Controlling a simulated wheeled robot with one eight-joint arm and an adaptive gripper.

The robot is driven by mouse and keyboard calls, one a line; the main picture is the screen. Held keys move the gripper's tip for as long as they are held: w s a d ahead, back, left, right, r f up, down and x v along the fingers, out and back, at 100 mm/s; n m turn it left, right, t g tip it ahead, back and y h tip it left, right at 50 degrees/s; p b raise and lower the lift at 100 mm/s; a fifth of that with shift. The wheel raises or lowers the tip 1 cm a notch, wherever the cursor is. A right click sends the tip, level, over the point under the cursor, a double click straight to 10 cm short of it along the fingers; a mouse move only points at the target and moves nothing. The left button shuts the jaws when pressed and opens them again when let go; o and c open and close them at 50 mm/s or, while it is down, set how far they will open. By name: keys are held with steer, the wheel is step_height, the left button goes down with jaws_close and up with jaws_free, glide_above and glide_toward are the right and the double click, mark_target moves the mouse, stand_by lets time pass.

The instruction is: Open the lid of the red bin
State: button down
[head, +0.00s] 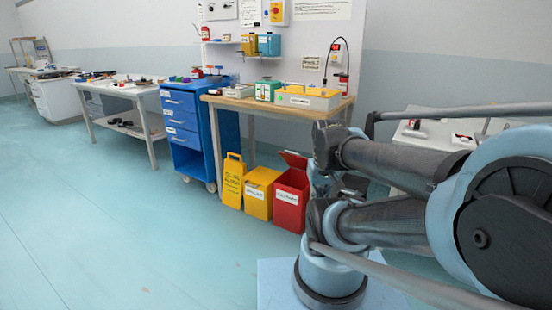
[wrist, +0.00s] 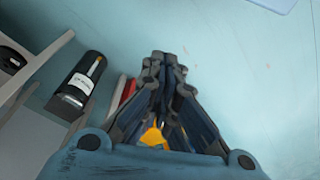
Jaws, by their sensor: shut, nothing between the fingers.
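The red bin (head: 289,205) stands on the floor at the right end of a row, in front of the wooden table. Its red lid (head: 294,159) appears raised and tilted above the bin's mouth. My gripper (wrist: 164,58) is shut and empty, with its fingertips together over bare floor in the wrist view. In the head view the gripper is largely hidden among my arm links, just right of the red bin. In the wrist view a red strip (wrist: 124,92) shows left of the fingers; I cannot tell which part of the bin it is.
A yellow bin (head: 258,197) stands left of the red bin, with a yellow wet-floor sign (head: 232,182) beside it. The wooden table (head: 262,106) and a blue drawer cart (head: 186,122) are behind. A black labelled bottle (wrist: 80,80) shows in the wrist view. Floor at left is clear.

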steer(key=shift+w+a, duration=0.1)
steer(key=w+r+n+t+h, duration=0.15)
steer(key=w+n, duration=0.35)
steer(key=w, duration=0.6)
steer(key=w+r+n+h, duration=0.1)
steer(key=w+r+n, duration=0.25)
steer(key=w, duration=0.65)
steer(key=w+r+n+t+h, duration=0.1)
steer(key=w+r+n, duration=0.1)
steer(key=w+n, duration=0.65)
steer(key=w+a+f+n, duration=0.1)
steer(key=w+f+n, duration=0.15)
steer(key=w, duration=0.75)
steer(key=w+a+f+n, duration=0.2)
steer(key=w+f, duration=0.2)
steer(key=w, duration=0.5)
steer(key=w+a+f+n+t+h, duration=0.3)
steer(key=w+f+n, duration=0.4)
steer(key=w+f, duration=0.7)
steer(key=w+d+f+y, duration=0.1)
steer(key=w+d+f, duration=0.3)
steer(key=w, duration=0.4)
steer(key=shift+d+f, duration=0.4)
